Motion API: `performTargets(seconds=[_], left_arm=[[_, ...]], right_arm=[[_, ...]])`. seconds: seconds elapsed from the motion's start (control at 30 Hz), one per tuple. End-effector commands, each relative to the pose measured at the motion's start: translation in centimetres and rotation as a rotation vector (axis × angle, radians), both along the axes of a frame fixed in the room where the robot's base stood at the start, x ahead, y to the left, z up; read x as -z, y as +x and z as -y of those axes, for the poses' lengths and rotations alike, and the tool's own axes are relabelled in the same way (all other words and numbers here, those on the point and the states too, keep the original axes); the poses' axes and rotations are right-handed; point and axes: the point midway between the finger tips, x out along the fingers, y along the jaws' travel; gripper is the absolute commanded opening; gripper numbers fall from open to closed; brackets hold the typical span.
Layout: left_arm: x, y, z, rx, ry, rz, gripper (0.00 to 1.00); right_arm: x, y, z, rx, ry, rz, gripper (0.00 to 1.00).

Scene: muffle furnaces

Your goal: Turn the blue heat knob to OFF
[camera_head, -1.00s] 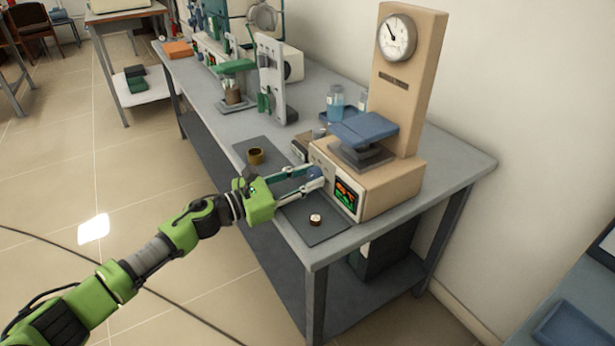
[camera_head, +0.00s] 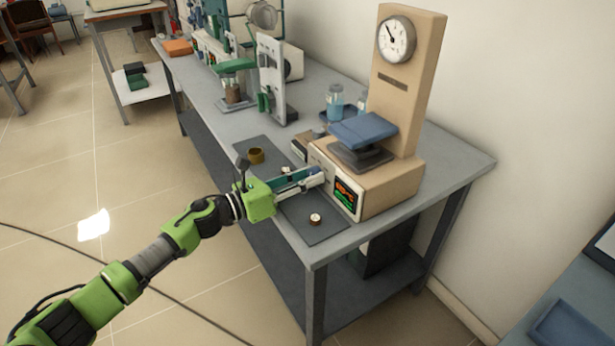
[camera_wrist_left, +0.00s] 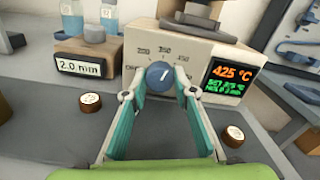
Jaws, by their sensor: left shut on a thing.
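The blue heat knob (camera_wrist_left: 158,75) is on the beige front panel of the heater unit (camera_head: 385,188). In the left wrist view, printed numbers curve over the knob, with a partly covered label at their left end. A pale mark shows on the knob's face; its exact setting is hard to read. My left gripper (camera_head: 318,176) is at the panel, its two fingers on either side of the knob and shut on it. In the head view the fingers hide the knob. The display (camera_wrist_left: 228,78) beside it reads 425 °C in orange. My right gripper is not in view.
A grey mat (camera_head: 312,232) in front of the unit bears a small round piece (camera_head: 315,219) and a brass-coloured cup (camera_head: 256,156). A small box reading 2.0 mm (camera_wrist_left: 85,67) stands left of the panel. Blue bottles (camera_head: 335,101) stand behind. The bench's front right corner is clear.

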Motion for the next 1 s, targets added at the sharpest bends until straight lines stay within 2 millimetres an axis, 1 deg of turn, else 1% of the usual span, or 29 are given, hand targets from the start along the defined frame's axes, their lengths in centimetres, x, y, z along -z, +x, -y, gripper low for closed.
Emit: performTargets(seconds=[0.23, 0.27, 0.3, 0.63, 0.73, 0.87, 1.0], left_arm=[[0.0, 0.0, 0.0, -0.001, 0.000, 0.000, 0.04], [0.0, 0.0, -0.1, -0.001, 0.000, 0.000, 0.33], [0.0, 0.0, -0.1, -0.001, 0.000, 0.000, 0.42], [0.0, 0.0, -0.1, -0.001, 0.001, 0.001, 0.42], [0.1, -0.3, -0.6, -0.002, 0.001, 0.001, 0.42], [0.2, -1.5, -2.1, -0.001, 0.003, -0.001, 0.42], [0.2, -3.3, -4.6, -0.002, 0.003, -0.002, 0.42]], right_arm=[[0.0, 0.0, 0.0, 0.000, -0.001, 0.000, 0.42], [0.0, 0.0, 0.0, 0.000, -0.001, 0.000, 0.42], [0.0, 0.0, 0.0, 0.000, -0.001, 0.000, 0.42], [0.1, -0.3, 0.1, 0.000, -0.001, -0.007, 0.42], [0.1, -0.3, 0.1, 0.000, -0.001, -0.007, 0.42], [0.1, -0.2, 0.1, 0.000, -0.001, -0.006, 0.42], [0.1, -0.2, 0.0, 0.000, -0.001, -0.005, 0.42]])
